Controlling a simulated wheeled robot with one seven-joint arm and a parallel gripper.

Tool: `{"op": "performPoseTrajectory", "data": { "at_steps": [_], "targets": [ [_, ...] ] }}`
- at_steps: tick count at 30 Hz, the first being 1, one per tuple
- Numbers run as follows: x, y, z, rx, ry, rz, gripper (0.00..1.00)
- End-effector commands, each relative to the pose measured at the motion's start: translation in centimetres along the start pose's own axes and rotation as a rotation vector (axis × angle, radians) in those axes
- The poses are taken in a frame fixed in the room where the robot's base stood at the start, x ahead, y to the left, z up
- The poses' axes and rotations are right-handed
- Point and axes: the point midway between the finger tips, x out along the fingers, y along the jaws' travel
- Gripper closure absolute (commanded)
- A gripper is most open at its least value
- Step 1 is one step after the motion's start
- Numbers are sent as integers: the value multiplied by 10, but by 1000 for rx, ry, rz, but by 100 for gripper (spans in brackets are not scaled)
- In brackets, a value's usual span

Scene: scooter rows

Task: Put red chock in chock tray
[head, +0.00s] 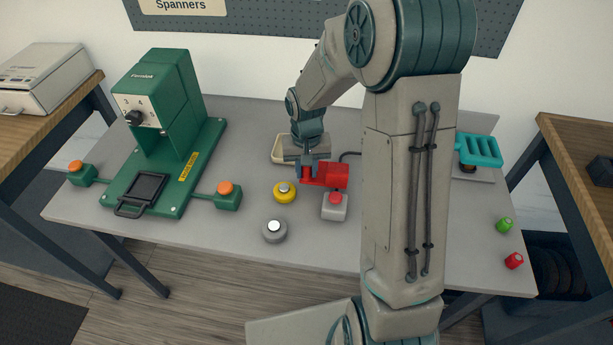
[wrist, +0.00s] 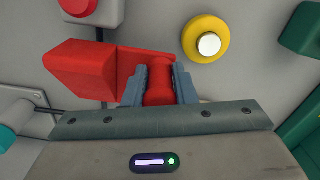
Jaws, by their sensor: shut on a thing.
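The red chock (head: 334,176) is a wedge-like block with a bar. My gripper (head: 307,172) is shut on the bar. In the wrist view the red chock (wrist: 85,70) sticks out to the left of my gripper (wrist: 160,84), with the bar between the two fingers. A shallow cream tray (head: 277,153), which looks like the chock tray, lies on the grey table just behind and left of my gripper. My arm hides its right part. I cannot tell whether the chock touches the table.
A grey box with a red button (head: 334,207), a yellow round button (head: 285,192) and a grey round knob (head: 274,231) stand in front of my gripper. A green press (head: 165,125) stands left. A teal slotted piece (head: 479,150) and small green and red pieces lie right.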

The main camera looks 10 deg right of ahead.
Motion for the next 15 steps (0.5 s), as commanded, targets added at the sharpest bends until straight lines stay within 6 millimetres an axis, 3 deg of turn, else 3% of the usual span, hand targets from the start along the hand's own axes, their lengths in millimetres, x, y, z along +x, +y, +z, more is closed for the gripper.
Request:
{"op": "performPoseTrajectory", "data": {
  "at_steps": [7,15],
  "targets": [
    [33,0,1,0,-4,0,100],
    [36,1,0,0,-1,0,100]
  ]
}}
